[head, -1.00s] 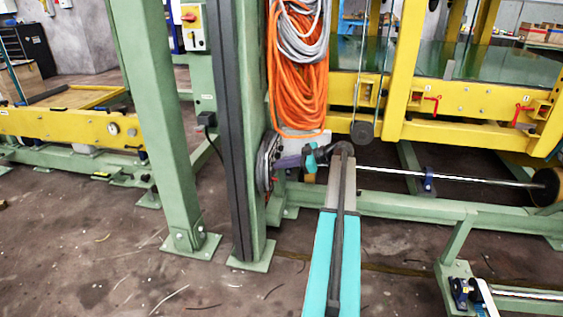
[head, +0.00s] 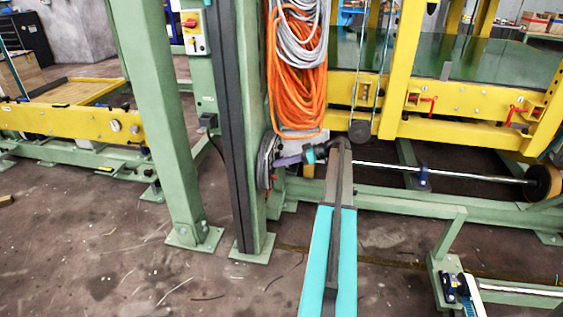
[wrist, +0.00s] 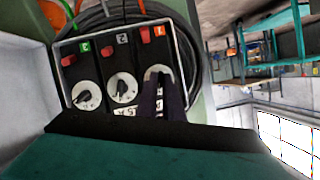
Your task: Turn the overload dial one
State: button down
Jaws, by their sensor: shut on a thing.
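The overload panel in the wrist view is a dark plate with three white round dials, each beside a red switch and a label. Dial one (wrist: 158,73), under the orange label 1 (wrist: 158,31), is on the right. My gripper (wrist: 164,88) is shut on its knob, and its dark fingers hide most of the knob and lower face. Dial two (wrist: 122,88) and dial three (wrist: 86,95) are clear of the fingers. In the head view my gripper (head: 280,162) reaches left to the panel by the green post; the dial faces are hidden there.
Coiled orange and grey hoses (head: 298,75) hang just above my gripper. A thick green post (head: 245,200) stands close to its left. A yellow frame (head: 450,133) and a long steel shaft (head: 450,174) lie to the right. The foreground floor is largely open.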

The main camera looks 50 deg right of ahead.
jog(key=shift+s+a+f, duration=0.1)
jog(key=shift+a, duration=0.05)
jog(key=c, duration=1.9)
grip_release()
jog(key=p+v, duration=0.3)
jog(key=v, duration=1)
jog(key=shift+s+d, duration=0.25)
jog(key=shift+d, duration=0.1)
